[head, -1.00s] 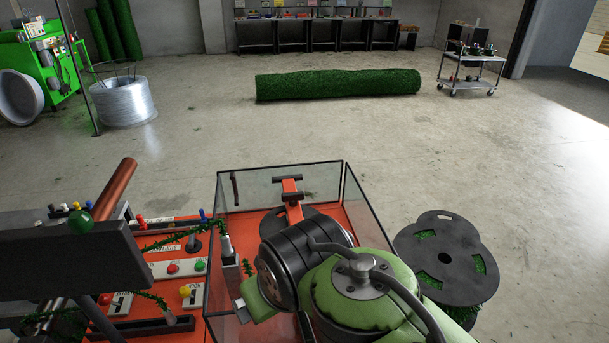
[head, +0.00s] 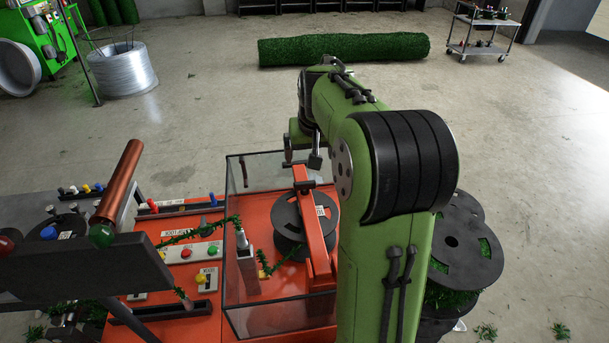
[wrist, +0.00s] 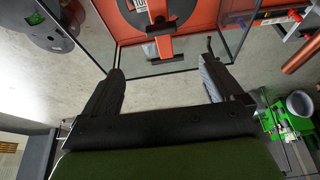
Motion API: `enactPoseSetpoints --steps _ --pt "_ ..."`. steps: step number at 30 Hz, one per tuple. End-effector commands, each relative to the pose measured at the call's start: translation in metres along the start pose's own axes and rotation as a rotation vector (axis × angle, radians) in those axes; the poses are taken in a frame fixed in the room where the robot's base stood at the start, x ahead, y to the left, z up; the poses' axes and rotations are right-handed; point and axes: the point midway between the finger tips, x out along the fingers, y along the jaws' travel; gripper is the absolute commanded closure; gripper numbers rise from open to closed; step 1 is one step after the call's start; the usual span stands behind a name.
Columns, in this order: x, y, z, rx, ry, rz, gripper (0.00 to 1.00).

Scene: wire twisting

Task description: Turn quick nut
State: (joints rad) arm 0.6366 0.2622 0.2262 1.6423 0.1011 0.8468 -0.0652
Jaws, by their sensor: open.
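A black T-shaped piece, which I take to be the quick nut (wrist: 161,29), shows on the orange arm (wrist: 163,8) in the wrist view, beyond my fingertips. In the head view the orange arm (head: 318,240) stands in front of the black spool (head: 288,218) inside the glass-walled box (head: 238,180). My gripper (head: 301,155) is above the box's far edge, bent down. In the wrist view my gripper (wrist: 161,68) has its two fingers wide apart with nothing between them. It is apart from the black piece.
Glass panes with dark frames rise around the spool. A control panel (head: 190,250) with buttons and levers lies to the left, with a copper-coloured roller (head: 118,180) above it. Black reels (head: 465,245) stand on the floor at right.

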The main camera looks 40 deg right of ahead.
Motion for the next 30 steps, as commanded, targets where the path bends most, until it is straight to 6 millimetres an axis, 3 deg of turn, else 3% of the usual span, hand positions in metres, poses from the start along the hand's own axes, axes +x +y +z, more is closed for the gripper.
enactPoseSetpoints --steps 18,24,30 --pt "0.138 -0.002 0.003 -0.003 -0.005 -0.002 0.06" --pt "0.156 -0.002 0.002 -0.003 -0.001 -0.001 0.06" --pt "0.157 -0.002 0.002 -0.003 0.0 -0.001 0.06"
